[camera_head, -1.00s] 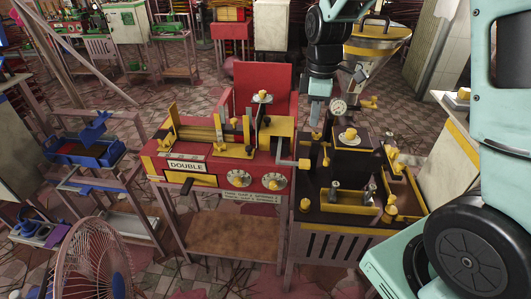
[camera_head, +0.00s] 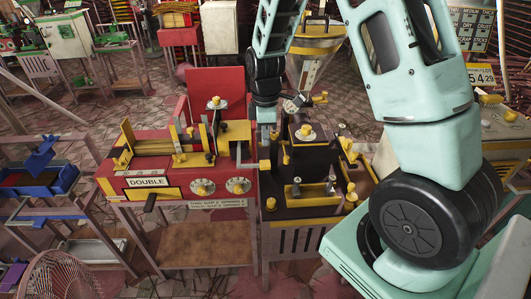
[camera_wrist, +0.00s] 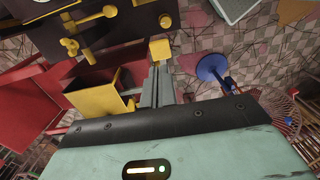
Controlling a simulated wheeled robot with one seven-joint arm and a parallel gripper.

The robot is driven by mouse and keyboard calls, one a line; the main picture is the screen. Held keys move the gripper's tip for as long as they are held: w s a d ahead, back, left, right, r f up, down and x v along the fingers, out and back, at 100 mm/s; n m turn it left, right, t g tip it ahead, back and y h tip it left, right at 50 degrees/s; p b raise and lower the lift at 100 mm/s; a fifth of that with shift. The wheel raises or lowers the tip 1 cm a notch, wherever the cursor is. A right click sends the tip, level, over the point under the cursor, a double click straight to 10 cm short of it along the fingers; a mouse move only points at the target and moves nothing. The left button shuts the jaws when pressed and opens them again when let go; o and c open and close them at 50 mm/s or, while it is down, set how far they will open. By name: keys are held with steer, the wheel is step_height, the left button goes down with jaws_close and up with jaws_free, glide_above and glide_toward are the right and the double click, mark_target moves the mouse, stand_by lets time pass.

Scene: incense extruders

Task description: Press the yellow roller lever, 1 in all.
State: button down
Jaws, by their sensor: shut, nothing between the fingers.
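The yellow roller lever appears to be the yellow block (camera_head: 265,164) on a short grey arm at the right end of the red machine (camera_head: 222,206). My gripper (camera_head: 266,122) points down above and behind it in the head view, with a gap in the picture. In the wrist view my gripper fingers (camera_wrist: 158,68) are together and empty. A yellow block (camera_wrist: 160,49) shows just beyond their tips, probably the same roller. I cannot tell from these views whether the fingers touch it.
A dark machine (camera_head: 283,210) with yellow knobs and posts stands right of the red one. A metal hopper (camera_head: 318,45) is behind it. A wire fan (camera_head: 62,275) and blue trays (camera_head: 42,178) are at left. A yellow box (camera_wrist: 95,97) lies beside the fingers in the wrist view.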

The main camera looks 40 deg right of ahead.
mark_target(266, 166)
step_height(266, 166, down, 7)
steer(key=shift+f+p, duration=0.1)
steer(key=shift+p, duration=0.7)
steer(key=shift+s, duration=0.1)
steer(key=f+b, duration=0.2)
steer(key=f, duration=0.1)
steer(key=f+b, duration=0.1)
steer(key=b, duration=0.1)
steer(key=shift+s+a+f, duration=0.2)
steer(key=shift+s+a, duration=0.05)
steer(key=shift+s, duration=0.25)
steer(key=shift+s+a, duration=0.1)
steer(key=shift+a+r+p, duration=0.1)
steer(key=shift+r+p, duration=0.4)
steer(key=shift+p, duration=0.05)
steer(key=s+a+r, duration=0.2)
steer(key=s+r, duration=0.1)
steer(key=r, duration=0.9)
steer(key=shift+s+r, duration=0.2)
steer(key=shift+r, duration=0.2)
steer(key=shift+a, duration=0.1)
